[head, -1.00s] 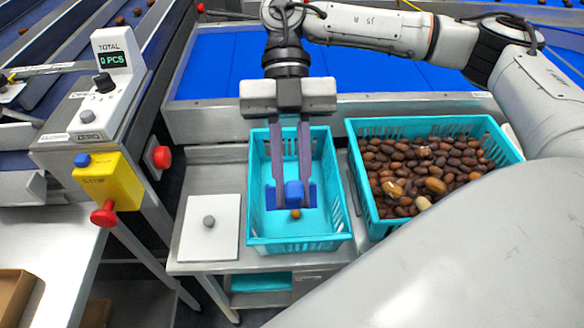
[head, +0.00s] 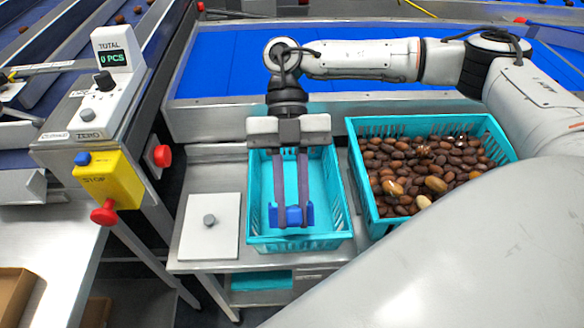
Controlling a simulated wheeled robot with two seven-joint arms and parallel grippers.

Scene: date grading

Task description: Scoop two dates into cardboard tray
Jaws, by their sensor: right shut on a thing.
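My right gripper (head: 291,203) points down into the left turquoise crate (head: 256,243). Its long fingers are shut on a blue scoop (head: 293,216), low in the crate near its front end. No date shows in this crate; the scoop and fingers cover part of its floor. I cannot tell whether the scoop holds a date. Many brown dates (head: 435,185) lie in the right turquoise crate (head: 362,190), a few of them lighter tan. The cardboard tray (head: 14,295) shows only partly at the lower left edge, on a white table. My left gripper is out of view.
A counter reading "0 PCS" (head: 112,58) stands at the left. Blue conveyor belt (head: 225,70) runs behind the crates. My arm covers the lower right.

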